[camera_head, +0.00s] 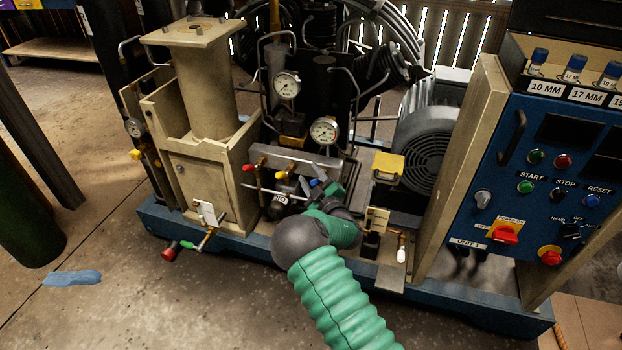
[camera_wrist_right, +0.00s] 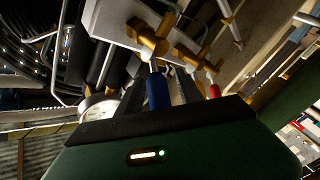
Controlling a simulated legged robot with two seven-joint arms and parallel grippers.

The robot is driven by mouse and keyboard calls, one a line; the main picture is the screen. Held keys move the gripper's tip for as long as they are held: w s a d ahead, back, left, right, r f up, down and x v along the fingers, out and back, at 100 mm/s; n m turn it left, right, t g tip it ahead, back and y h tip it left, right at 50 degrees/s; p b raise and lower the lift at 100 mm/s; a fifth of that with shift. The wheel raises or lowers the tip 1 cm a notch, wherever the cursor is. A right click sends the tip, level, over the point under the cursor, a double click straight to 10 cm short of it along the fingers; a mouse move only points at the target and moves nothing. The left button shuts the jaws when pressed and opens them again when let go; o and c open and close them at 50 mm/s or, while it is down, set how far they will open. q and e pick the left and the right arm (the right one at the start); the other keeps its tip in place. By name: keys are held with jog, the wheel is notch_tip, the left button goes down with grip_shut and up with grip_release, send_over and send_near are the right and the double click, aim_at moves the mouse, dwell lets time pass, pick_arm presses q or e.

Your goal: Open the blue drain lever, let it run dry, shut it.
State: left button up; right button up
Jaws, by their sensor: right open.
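The blue drain lever (camera_wrist_right: 157,92) has a blue grip on a brass valve under a grey manifold block (camera_wrist_right: 115,20). In the head view only a small blue part of the lever (camera_head: 315,182) shows beside my gripper. My right gripper (camera_head: 324,188) is at the manifold, its arm coming in from below. In the wrist view the right gripper's (camera_wrist_right: 160,80) dark fingers are apart, one on each side of the blue grip. I cannot tell whether they touch it. No flow of water is visible. My left gripper is out of view.
A red lever (camera_wrist_right: 214,91) sits close by on a neighbouring brass valve. In the head view a red handle (camera_head: 247,167) and a yellow one (camera_head: 281,176) are left of my gripper. Two gauges (camera_head: 324,130) stand above. The blue control panel (camera_head: 540,170) is at the right.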

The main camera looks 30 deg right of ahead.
jog(key=shift+c, duration=0.2)
jog(key=shift+a, duration=0.1)
jog(key=shift+c, duration=1.2)
grip_shut()
jog(key=shift+f, duration=0.1)
